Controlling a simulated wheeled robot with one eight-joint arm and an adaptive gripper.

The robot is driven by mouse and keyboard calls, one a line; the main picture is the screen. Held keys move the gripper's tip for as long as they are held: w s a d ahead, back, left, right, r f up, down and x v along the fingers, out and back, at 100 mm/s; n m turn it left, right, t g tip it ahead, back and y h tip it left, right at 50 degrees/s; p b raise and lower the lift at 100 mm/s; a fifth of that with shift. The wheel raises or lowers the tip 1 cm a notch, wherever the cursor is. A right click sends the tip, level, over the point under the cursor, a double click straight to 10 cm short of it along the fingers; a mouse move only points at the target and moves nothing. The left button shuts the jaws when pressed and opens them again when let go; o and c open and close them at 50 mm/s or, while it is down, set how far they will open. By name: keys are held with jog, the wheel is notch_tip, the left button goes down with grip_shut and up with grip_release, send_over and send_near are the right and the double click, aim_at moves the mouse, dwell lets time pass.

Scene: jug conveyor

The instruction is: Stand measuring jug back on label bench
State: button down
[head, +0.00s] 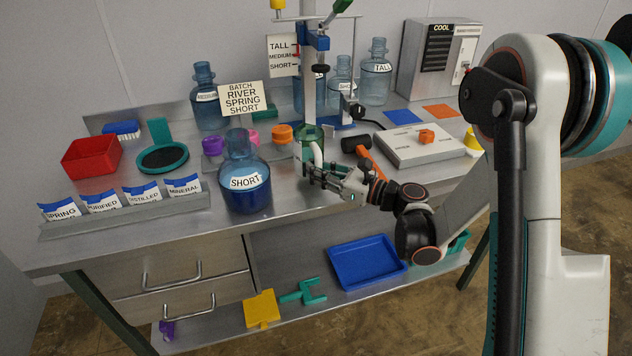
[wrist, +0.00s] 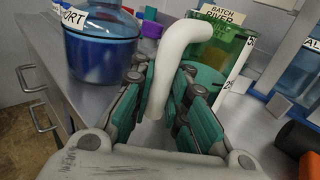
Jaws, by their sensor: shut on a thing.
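The measuring jug (head: 309,136) is green and see-through with a white handle. It is upright at the middle of the metal bench (head: 300,199), behind my gripper. In the wrist view the jug (wrist: 222,48) shows a scale label and the curved white handle (wrist: 172,70) lies between my fingers. My gripper (head: 314,172) is shut on this handle; it also shows in the wrist view (wrist: 160,105). The jug's base is partly hidden, so I cannot tell if it touches the bench top.
A blue bottle marked SHORT (head: 246,181) stands close to the left of my gripper. A label rack (head: 130,219) is at the front left. A stand with a column (head: 308,85) rises just behind the jug. A white scale (head: 418,145) lies to the right.

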jog(key=shift+f+b, duration=0.3)
jog(key=shift+f, duration=0.9)
jog(key=shift+f, duration=0.1)
jog(key=c, duration=1.6)
grip_release()
jog(key=shift+o, duration=0.2)
jog(key=shift+d, duration=0.15)
jog(key=p+v, duration=0.1)
jog(key=v, duration=1)
jog(key=shift+s+d, duration=0.25)
jog(key=shift+d, duration=0.05)
